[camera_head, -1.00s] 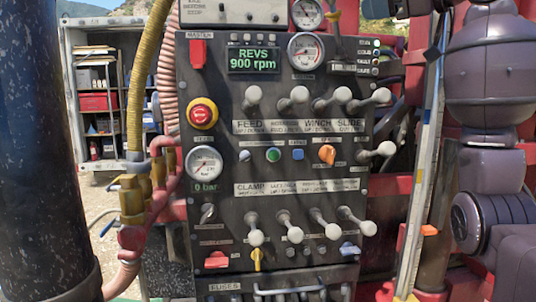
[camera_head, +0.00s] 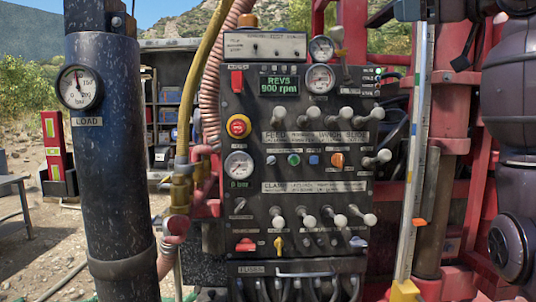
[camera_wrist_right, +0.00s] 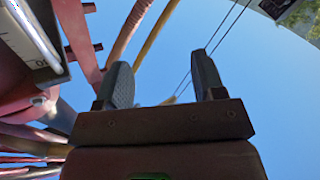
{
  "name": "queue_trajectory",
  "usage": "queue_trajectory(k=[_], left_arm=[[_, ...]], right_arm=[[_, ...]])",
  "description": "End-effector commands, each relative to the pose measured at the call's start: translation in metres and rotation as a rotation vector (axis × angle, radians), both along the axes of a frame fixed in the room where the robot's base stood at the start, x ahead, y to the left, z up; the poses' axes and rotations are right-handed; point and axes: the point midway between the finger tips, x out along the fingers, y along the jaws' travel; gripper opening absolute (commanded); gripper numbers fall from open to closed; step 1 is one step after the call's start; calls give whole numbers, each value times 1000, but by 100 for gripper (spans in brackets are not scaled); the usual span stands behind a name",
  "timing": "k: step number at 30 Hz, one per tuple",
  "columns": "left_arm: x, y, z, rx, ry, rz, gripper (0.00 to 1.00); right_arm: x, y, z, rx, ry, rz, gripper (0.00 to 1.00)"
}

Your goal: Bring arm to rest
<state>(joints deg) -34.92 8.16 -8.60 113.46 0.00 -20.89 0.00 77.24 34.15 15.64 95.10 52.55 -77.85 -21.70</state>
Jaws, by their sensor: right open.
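My right arm (camera_head: 512,130) shows at the right edge of the head view as dark, rounded links beside the control panel (camera_head: 245,205). Its gripper cannot be made out there. In the right wrist view my right gripper (camera_wrist_right: 163,82) is open, with its two dark fingers apart and only sky and hoses behind them. Nothing is between the fingers. My left gripper is in neither view.
The panel carries several white-knobbed levers, a red stop button (camera_head: 239,126) and a display (camera_head: 279,86) reading 900 rpm. A dark column (camera_head: 115,190) with a load gauge (camera_head: 78,87) stands at left. Hoses (camera_head: 208,75) and a yellow-based rail (camera_head: 415,170) flank the panel.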

Motion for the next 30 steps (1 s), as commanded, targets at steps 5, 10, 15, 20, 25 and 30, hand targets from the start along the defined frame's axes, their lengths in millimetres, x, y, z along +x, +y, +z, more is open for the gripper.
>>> queue_trajectory(k=[5, 10, 15, 20, 25, 30], left_arm=[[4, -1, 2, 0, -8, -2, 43], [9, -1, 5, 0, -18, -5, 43], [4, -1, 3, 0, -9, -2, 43], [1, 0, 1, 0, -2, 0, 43], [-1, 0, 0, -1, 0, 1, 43], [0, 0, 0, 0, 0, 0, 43]], right_arm=[[-3, -2, 23, 107, -118, -75, 63], [5, 3, 21, 178, -208, -131, 63], [28, 6, -17, 219, -243, -189, 63], [52, 7, -72, 236, -247, -236, 63], [75, 8, -155, 238, -229, -284, 63], [86, 9, -244, 229, -190, -321, 63]])
